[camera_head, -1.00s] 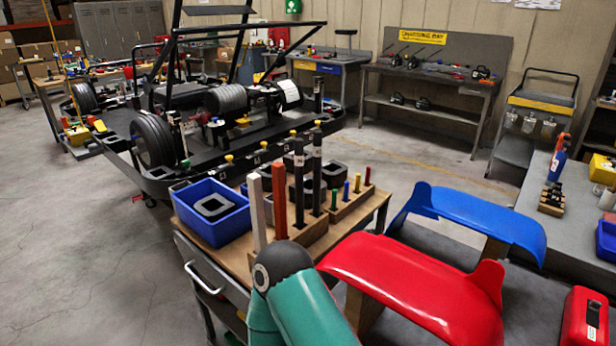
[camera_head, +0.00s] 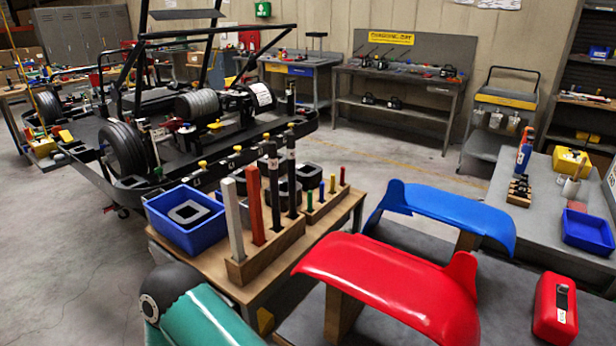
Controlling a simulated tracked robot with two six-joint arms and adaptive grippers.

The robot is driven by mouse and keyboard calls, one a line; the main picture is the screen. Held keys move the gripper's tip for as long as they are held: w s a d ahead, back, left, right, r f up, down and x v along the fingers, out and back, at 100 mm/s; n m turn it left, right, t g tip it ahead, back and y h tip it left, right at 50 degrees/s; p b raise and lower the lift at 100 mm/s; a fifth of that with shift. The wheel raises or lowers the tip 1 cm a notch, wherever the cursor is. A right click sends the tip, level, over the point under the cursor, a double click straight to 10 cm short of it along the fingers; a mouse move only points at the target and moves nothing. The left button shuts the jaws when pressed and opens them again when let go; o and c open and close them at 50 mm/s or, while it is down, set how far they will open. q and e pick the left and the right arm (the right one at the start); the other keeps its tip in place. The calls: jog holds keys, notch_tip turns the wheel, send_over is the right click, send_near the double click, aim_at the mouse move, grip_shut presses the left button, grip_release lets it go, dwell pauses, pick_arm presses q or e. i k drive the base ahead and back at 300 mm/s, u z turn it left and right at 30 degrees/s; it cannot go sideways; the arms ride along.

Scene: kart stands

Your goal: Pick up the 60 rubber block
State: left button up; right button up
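I cannot make out a block marked 60. A grey square block with an open middle (camera_head: 188,212) lies in a blue bin (camera_head: 195,241) on the wooden-topped cart (camera_head: 208,262). Dark blocks of similar shape (camera_head: 311,174) sit on the cart behind the tall bars, partly hidden by them. I cannot read any number on these blocks. Neither of my grippers is in view. Only a teal link of my arm shows at the bottom left, in front of the cart.
A wooden holder (camera_head: 270,252) carries upright white, red and black bars. A smaller holder (camera_head: 327,204) has coloured pegs. Red (camera_head: 385,285) and blue (camera_head: 440,212) fenders stand at the right. A kart frame (camera_head: 90,160) is behind. Open floor lies at left.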

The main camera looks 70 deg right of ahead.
aim_at(310, 175)
jog(key=u, duration=0.15)
jog(key=i, duration=1.7)
jog(key=z, duration=1.15)
jog(key=i, duration=0.15)
jog(key=z, duration=2.1)
jog(key=k, duration=0.9)
jog(key=z, duration=0.1)
jog(key=i, duration=0.45)
